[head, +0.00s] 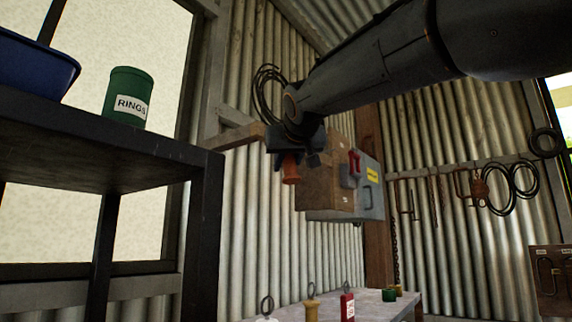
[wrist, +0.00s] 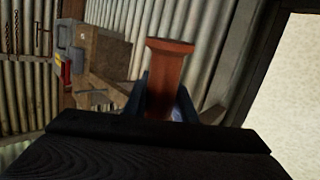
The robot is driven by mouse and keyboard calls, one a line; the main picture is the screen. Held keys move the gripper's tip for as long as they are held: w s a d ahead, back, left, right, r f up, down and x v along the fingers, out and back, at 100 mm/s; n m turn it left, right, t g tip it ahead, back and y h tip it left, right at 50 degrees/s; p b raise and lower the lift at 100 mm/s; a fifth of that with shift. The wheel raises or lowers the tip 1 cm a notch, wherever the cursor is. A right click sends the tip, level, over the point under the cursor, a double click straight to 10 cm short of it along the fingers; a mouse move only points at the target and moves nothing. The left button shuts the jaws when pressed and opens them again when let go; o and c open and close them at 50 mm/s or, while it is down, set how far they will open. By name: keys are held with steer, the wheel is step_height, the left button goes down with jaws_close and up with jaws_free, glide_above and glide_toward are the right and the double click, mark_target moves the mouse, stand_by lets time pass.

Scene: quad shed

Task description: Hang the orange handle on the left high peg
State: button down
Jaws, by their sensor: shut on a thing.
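The orange handle (head: 291,170) is held in my gripper (head: 296,160), high in front of the corrugated wall. In the wrist view the handle (wrist: 169,72) stands up between the two dark fingers of my gripper (wrist: 163,98), its flared end uppermost in the picture. My gripper is shut on it. I cannot make out the left high peg in either view.
A dark shelf (head: 110,152) at left bears a green RINGS can (head: 128,97) and a blue bin (head: 36,65). A grey box (head: 370,188) with a red part is beside the board. Below, a bench (head: 375,308) bears several handles with rings.

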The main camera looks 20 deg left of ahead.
steer(key=c, duration=1.4)
jaws_free()
steer(key=b+v, duration=0.3)
steer(key=v, duration=0.5)
